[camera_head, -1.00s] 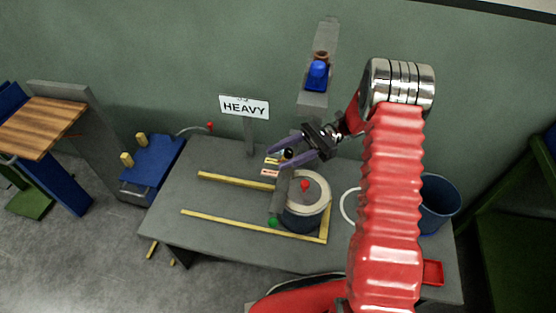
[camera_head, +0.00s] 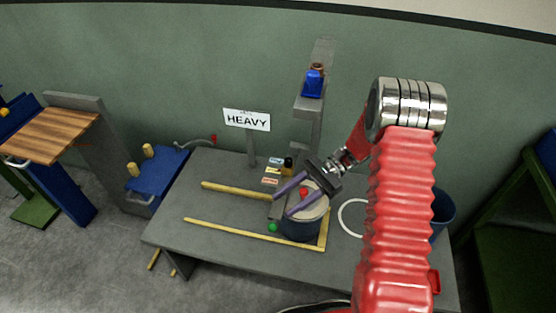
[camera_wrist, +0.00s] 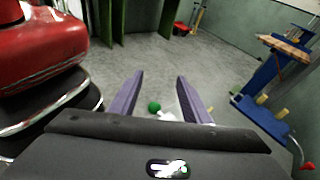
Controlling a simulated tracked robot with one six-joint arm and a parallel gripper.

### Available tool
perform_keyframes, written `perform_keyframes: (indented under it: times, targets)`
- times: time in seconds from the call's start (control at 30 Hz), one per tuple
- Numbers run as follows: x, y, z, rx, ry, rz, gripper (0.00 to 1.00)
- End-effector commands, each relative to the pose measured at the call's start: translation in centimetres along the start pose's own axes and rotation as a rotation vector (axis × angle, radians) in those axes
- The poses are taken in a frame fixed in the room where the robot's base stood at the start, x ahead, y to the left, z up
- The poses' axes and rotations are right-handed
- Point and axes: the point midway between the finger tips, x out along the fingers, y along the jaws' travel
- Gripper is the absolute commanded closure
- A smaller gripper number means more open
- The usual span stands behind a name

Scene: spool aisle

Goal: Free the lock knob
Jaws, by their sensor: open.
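My gripper (camera_head: 283,205) is open, its two purple fingers spread over the dark blue drum (camera_head: 300,230) with the pale top. A red knob (camera_head: 304,192) shows on or just above the drum top, close to the fingers. A black knob (camera_head: 288,162) stands upright behind the gripper, apart from it, beside small labels (camera_head: 270,181). A green ball (camera_head: 272,227) is at the front left of the drum; in the wrist view the green ball (camera_wrist: 154,106) appears between the fingers. I cannot tell which knob is the lock knob. Nothing is held.
Yellow rails (camera_head: 240,234) lie on the grey table (camera_head: 175,225). A HEAVY sign (camera_head: 247,120) and a grey post with a blue part (camera_head: 313,84) stand at the back. A white ring (camera_head: 346,226) lies right of the drum. A blue cart (camera_head: 158,172) stands left.

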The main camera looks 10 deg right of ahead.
Motion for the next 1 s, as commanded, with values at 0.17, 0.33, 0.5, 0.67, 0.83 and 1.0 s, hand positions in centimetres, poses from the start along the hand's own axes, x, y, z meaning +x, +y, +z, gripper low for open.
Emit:
perform_keyframes:
  times: [0.17,0.33,0.5,0.67,0.83,1.0]
  targets:
    - [0.4,1.5,0.0,-0.048,0.105,0.051,0.57]
    - [0.4,3.4,0.6,-0.121,0.236,0.119,0.57]
    - [-0.1,5.3,1.7,-0.216,0.385,0.198,0.57]
    - [-0.7,6.8,3.0,-0.307,0.512,0.266,0.57]
    - [-1.5,8.1,4.7,-0.404,0.637,0.334,0.57]
    - [-2.2,9.2,6.4,-0.499,0.756,0.394,0.57]
